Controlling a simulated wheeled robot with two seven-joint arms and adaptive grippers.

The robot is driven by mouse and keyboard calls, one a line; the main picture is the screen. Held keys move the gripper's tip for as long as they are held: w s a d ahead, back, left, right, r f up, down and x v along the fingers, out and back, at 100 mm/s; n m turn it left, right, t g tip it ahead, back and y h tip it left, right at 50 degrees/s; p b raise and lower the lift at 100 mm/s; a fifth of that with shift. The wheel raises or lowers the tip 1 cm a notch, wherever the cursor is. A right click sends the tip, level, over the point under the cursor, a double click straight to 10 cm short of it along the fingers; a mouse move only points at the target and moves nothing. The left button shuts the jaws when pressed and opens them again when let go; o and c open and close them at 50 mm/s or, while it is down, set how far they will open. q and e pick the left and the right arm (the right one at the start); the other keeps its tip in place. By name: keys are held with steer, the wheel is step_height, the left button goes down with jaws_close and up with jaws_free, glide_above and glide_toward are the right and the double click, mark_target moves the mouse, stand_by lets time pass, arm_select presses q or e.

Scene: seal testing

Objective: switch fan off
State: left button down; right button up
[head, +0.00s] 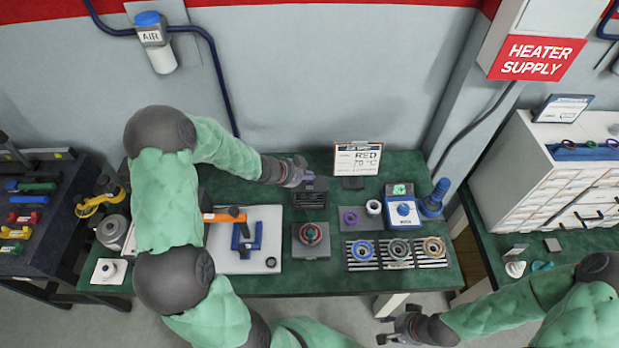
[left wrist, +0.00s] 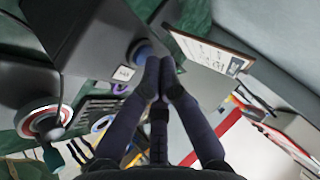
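A dark box with a slatted front (head: 310,199), which looks like the fan, stands at the back middle of the green table (head: 300,276). I cannot tell whether it is running, and no switch on it is clear. My left gripper (head: 303,174) is at the top of this box, by its back right part. In the left wrist view its two fingers (left wrist: 160,66) meet at the tips with nothing seen between them. A large dark box (left wrist: 100,40) fills the upper left there, apparently the fan. My right gripper (head: 381,330) is empty and open, off the table's front edge.
A blue-and-white device (head: 402,210) and a tray of rings (head: 397,264) are to the right. A white board (head: 270,264) lies left.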

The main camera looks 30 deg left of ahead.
mark_target(308, 181)
arm_select(q)
steer(key=shift+r, duration=0.25)
step_height(308, 181, up, 6)
steer(key=p, duration=0.6)
steer(key=shift+p, duration=0.35)
stand_by(1.1)
